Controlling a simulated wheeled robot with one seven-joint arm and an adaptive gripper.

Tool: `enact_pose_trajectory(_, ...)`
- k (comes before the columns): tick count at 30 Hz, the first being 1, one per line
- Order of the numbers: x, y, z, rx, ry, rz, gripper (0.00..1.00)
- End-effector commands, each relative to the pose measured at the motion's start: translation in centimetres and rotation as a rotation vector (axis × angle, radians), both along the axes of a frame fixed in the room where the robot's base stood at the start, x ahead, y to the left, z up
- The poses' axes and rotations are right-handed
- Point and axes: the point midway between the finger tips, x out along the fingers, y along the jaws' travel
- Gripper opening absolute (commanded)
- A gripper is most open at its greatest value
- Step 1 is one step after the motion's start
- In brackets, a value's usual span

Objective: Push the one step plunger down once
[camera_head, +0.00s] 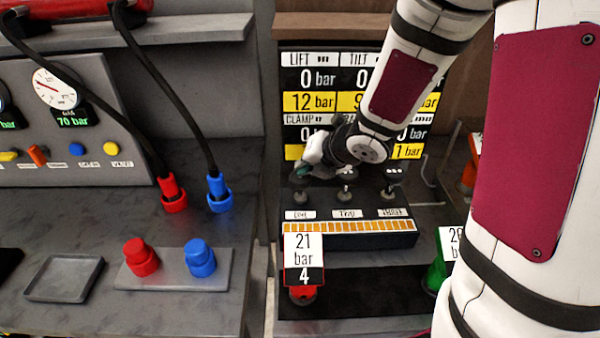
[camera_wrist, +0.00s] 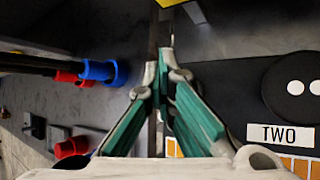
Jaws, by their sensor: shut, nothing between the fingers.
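The step pedestal (camera_head: 350,240) stands before the display board, with a row of plungers over small labels. The one step plunger (camera_head: 301,197) is at the left; its upper part is hidden behind my gripper. The two step plunger (camera_head: 345,192) and three step plunger (camera_head: 388,192) stand to its right. My gripper (camera_head: 301,172) is shut and empty, directly over or beside the one step plunger; whether it touches is unclear. In the wrist view, my gripper (camera_wrist: 165,50) has its teal fingers together. The two-dot black cap (camera_wrist: 300,87) and TWO label (camera_wrist: 285,134) lie to its right.
A display board (camera_head: 310,85) with bar readings stands behind. On the left bench are red (camera_head: 173,195) and blue (camera_head: 218,192) hose couplings, two capped fittings (camera_head: 141,258) and a tray (camera_head: 64,278). A tag reading 21 bar (camera_head: 304,250) stands in front of the pedestal.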

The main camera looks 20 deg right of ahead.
Motion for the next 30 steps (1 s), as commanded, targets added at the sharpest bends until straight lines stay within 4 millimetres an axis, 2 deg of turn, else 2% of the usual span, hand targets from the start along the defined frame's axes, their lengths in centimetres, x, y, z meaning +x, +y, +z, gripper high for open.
enact_pose_trajectory(30, -0.08, 0.03, -0.97, 0.000, 0.002, 0.001, 0.00)
